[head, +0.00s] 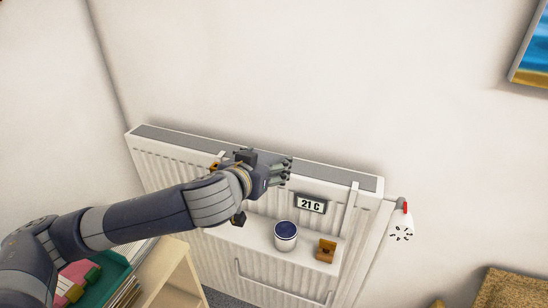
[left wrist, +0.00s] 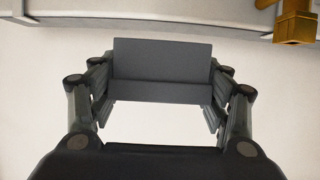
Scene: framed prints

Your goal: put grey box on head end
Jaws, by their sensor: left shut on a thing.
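My left gripper (head: 284,170) is over the upper part of the white radiator (head: 162,163), left of the 21 C display. In the left wrist view a plain dark grey box (left wrist: 162,62) sits between the fingers of my left gripper (left wrist: 160,95), which is shut on it. I cannot make out the box clearly in the head view. The white valve head (head: 401,228) with a red part is beside the radiator's right end, apart from my gripper. My right gripper is not in view.
A white shelf (head: 262,252) on the radiator front holds a blue-topped white pot (head: 286,236) and a small brown box (head: 326,250). The 21 C display (head: 311,204) is above them. The radiator top right of my gripper looks clear. A brass-coloured thing (left wrist: 295,22) shows in the wrist view.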

